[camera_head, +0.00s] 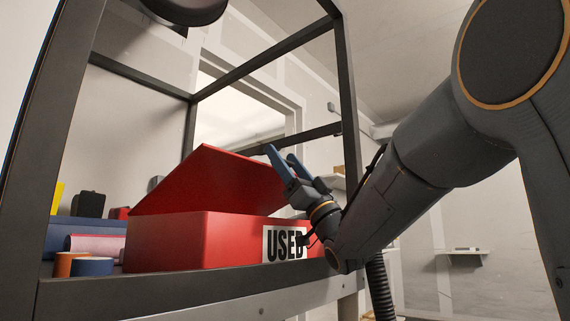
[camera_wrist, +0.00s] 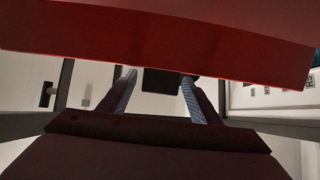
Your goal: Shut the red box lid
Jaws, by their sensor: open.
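The red box (camera_head: 165,240) stands on the bench shelf, with a white "USED" label on its front. Its red lid (camera_head: 215,185) is partly open, tilted up above the box. My gripper (camera_head: 280,158) is at the right side of the lid, near its edge, with its two blue-grey fingers apart and nothing seen between them. In the wrist view the lid (camera_wrist: 170,45) spans the top of the picture, and the gripper fingers (camera_wrist: 157,80) reach toward its lower edge. I cannot tell whether the fingers touch the lid.
A dark metal frame (camera_head: 190,150) surrounds the bench, with one post (camera_head: 347,90) close to my arm. Left of the box are an orange and blue roll (camera_head: 90,266), a pink cylinder (camera_head: 95,243) and other small items. Open room lies at the right.

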